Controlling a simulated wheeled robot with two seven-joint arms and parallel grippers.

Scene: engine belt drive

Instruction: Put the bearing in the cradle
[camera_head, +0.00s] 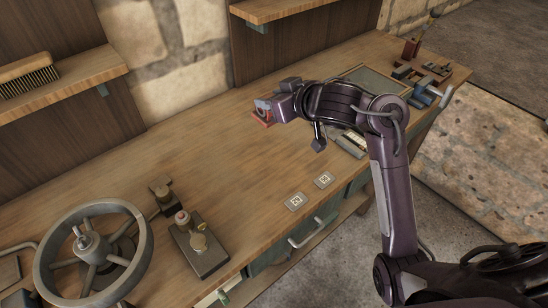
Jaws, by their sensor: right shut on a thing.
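My right gripper (268,107) reaches over the back middle of the workbench, pointing left. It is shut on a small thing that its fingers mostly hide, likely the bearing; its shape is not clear. A small red piece (262,120) shows just below the fingertips; I cannot tell whether it is held or rests on the bench. I cannot clearly make out the cradle. A dark block with a red-topped post and a brass part (199,249) stands at the front left, with a smaller dark block (161,190) behind it. My left gripper is not in view.
A large grey spoked wheel (92,252) stands at the left. Two numbered plates (296,201) lie near the front edge. A grey tray (375,80) and a vise with a blue part (425,90) are at the right. A shelf with a brush (28,75) overhangs the left. The bench's middle (225,170) is clear.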

